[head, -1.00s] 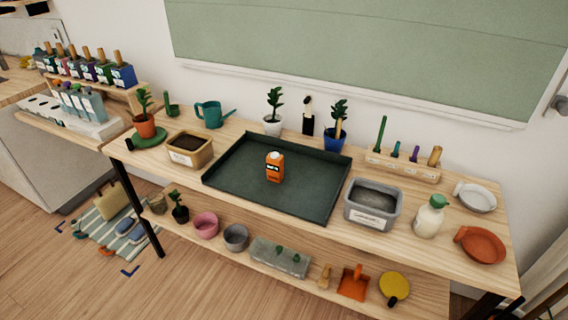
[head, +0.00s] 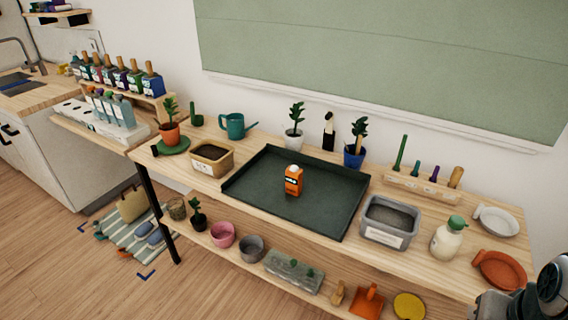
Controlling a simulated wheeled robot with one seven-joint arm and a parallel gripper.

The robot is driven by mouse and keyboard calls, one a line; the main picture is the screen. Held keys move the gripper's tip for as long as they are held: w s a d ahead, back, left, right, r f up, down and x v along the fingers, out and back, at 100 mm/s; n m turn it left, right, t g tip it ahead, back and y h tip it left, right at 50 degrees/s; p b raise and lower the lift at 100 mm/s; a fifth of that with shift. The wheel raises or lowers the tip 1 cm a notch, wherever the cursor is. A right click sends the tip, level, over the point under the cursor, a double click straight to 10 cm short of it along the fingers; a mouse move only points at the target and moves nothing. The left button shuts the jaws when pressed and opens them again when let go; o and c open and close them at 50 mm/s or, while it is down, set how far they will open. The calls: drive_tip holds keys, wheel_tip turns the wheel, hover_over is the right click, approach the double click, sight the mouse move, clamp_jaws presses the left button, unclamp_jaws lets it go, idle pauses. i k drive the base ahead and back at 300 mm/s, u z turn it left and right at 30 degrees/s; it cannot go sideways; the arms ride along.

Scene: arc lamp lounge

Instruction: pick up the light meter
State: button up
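A small orange device with a white rounded top and a dark label or display, which looks like the light meter (head: 293,181), stands upright in the dark green tray (head: 335,219) on the wooden bench. It is near the middle of the tray, with nothing touching it. Part of my arm shows at the lower right corner, beyond the bench's front right end. My gripper's fingers cannot be seen.
A soil tub (head: 212,160) stands left of the tray; a grey tub (head: 390,222) and a white bottle with a green cap (head: 448,238) stand right. Potted plants (head: 355,146) and a watering can (head: 234,126) line the back. The tray floor around the device is clear.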

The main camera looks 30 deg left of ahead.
sight(293, 174)
drive_tip(key=u, duration=0.85)
drive_tip(key=i, duration=0.7)
drive_tip(key=u, duration=0.2)
drive_tip(key=k, duration=1.2)
drive_tip(key=u, duration=0.4)
drive_tip(key=i, duration=1.65)
drive_tip(key=z, duration=0.7)
